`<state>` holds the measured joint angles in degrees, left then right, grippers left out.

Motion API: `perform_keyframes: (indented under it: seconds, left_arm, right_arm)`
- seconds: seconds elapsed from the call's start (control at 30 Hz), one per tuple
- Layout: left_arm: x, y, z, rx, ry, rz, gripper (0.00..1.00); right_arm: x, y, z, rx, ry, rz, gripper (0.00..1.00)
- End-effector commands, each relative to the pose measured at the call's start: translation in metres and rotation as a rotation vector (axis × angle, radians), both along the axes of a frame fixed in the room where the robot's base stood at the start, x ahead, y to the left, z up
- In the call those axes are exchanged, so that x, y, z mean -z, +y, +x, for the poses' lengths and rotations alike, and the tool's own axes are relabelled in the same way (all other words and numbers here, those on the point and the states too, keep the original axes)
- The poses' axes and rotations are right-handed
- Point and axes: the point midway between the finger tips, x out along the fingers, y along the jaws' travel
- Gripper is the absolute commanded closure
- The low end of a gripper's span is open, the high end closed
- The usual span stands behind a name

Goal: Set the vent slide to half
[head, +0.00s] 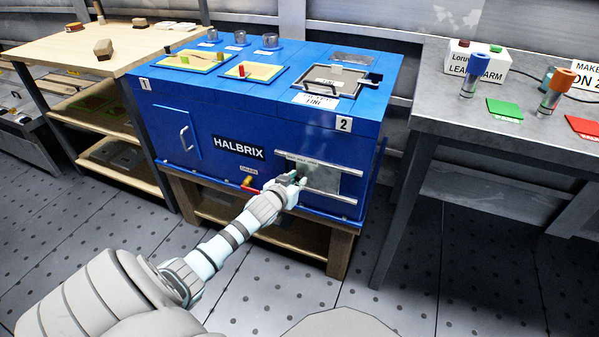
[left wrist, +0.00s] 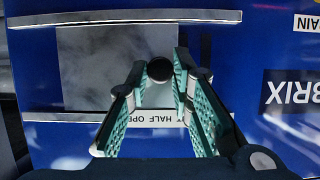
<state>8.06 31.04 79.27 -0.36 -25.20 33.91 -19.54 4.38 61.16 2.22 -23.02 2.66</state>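The vent slide (head: 326,183) is a grey plate between two pale rails on the blue machine's lower front, below the number 2. In the left wrist view the plate (left wrist: 95,70) shows with a dark round knob (left wrist: 160,69) near one end. A strip lettered with HALF (left wrist: 150,117) runs along one rail, partly hidden by my fingers. My left gripper (head: 298,177) is at the slide. In the left wrist view its fingers (left wrist: 160,75) stand either side of the knob, with a small gap showing on each side. My right gripper is not in view.
The blue HALBRIX machine (head: 238,148) has a drain tap (head: 248,182) left of the slide and a handled door (head: 180,135) further left. A wooden bench (head: 60,48) stands left, a grey table (head: 440,110) right. Open floor lies in front.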

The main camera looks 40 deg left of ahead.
Motion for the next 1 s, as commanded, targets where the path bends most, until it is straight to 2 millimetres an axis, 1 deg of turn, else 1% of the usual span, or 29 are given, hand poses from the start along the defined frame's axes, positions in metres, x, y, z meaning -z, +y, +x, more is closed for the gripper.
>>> perform_keyframes:
  seconds: [0.03,0.1,0.13,0.37,0.47,0.57,0.8,0.9,1.0]
  left_arm:
    - [0.0,0.0,0.0,0.001,0.0,0.0,0.72]
    - [0.0,-0.001,0.0,0.001,0.0,0.0,0.6]
    - [0.0,-0.001,0.0,0.001,0.0,0.0,0.59]
    - [0.0,-0.001,0.0,0.001,0.0,0.0,0.59]
    - [-0.001,-0.002,-0.004,0.001,0.0,0.0,0.59]
    - [-0.007,-0.006,-0.017,0.004,0.001,0.004,0.59]
    - [-0.031,-0.026,-0.075,0.005,0.004,0.004,0.59]
    - [-0.04,-0.033,-0.093,0.003,0.004,0.004,0.59]
    - [-0.044,-0.036,-0.102,0.002,0.002,0.002,0.59]
  right_arm:
    - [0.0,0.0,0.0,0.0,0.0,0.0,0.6]
    - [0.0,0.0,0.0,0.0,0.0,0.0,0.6]
    - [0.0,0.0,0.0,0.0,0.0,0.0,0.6]
    - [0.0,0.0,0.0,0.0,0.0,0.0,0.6]
    - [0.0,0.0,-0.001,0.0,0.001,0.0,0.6]
    - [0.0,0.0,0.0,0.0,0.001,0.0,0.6]
    - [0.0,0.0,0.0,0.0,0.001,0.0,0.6]
    - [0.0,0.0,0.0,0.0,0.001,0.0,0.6]
    - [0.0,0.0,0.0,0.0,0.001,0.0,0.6]
